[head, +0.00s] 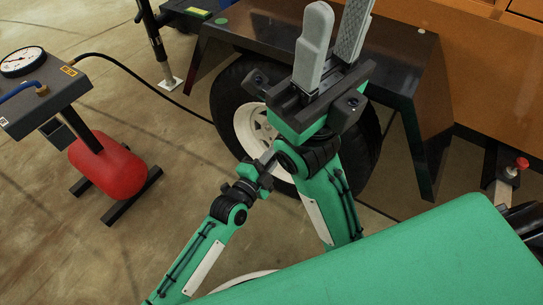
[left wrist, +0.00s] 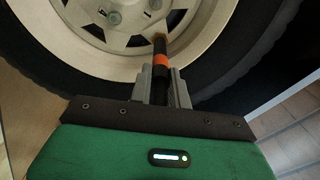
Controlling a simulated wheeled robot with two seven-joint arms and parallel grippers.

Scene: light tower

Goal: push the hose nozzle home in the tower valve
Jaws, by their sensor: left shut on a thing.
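My left gripper (left wrist: 160,88) is shut on the hose nozzle (left wrist: 160,60), a dark rod with an orange band. The nozzle points at the tower's pale wheel rim (left wrist: 205,30), and its tip is close to the rim. My right gripper (head: 334,40) is open and empty, pointing up in front of the dark fender.
A grey unit with a gauge (head: 22,61) and a red tank (head: 106,165) stand at left. A black hose (head: 140,80) runs from there toward the wheel. The dark fender (head: 405,70) overhangs the tyre. A jack leg (head: 158,45) stands behind. Floor between tank and wheel is clear.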

